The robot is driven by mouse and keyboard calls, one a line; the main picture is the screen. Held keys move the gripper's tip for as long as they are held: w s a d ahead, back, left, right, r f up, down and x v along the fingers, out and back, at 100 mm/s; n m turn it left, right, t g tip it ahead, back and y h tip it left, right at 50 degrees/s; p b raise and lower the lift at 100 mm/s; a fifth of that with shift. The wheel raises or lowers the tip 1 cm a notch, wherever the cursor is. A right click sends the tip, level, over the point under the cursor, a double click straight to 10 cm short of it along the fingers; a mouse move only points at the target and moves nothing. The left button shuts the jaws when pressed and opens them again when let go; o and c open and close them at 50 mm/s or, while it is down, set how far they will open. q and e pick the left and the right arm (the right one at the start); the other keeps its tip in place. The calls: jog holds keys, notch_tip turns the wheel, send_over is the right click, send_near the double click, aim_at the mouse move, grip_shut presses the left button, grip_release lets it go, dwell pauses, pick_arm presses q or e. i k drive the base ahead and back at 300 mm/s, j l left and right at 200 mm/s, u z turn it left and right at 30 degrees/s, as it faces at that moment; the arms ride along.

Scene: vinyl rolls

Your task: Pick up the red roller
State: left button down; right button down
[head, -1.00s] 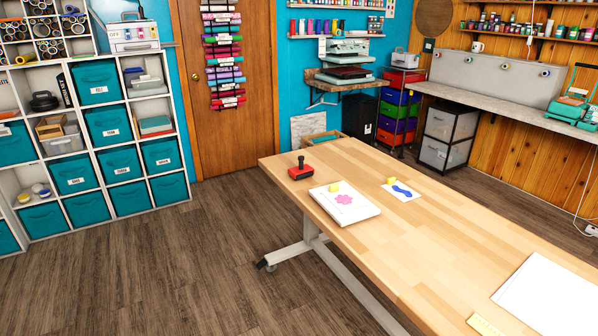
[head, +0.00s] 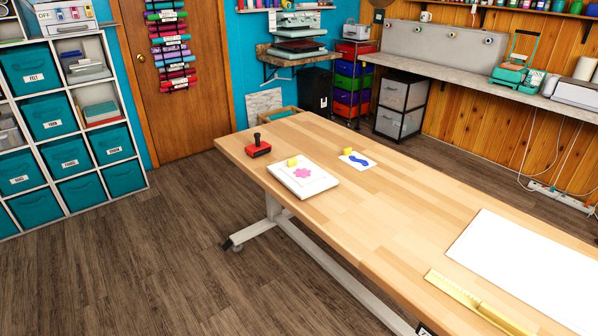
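A red tool with a black upright handle (head: 258,147), which looks like the red roller, stands on the wooden table (head: 390,220) near its far left corner. Nothing covers it. Rolls of several colours, red ones among them, hang in a rack (head: 170,45) on the wooden door. Neither of my grippers is in view.
Beside the red tool lie a white pad with a pink flower (head: 303,178) and a card with a blue squiggle (head: 358,161), each with a small yellow piece. A large white sheet (head: 530,265) and a yellow ruler (head: 455,290) lie nearer. Open floor (head: 170,250) is left of the table.

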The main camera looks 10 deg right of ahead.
aim_at(262, 148)
jog(key=i+j+z, duration=0.15)
jog(key=i+z, duration=0.15)
jog(key=z, duration=0.2)
jog(key=i+j+z, duration=0.25)
jog(key=z, duration=0.25)
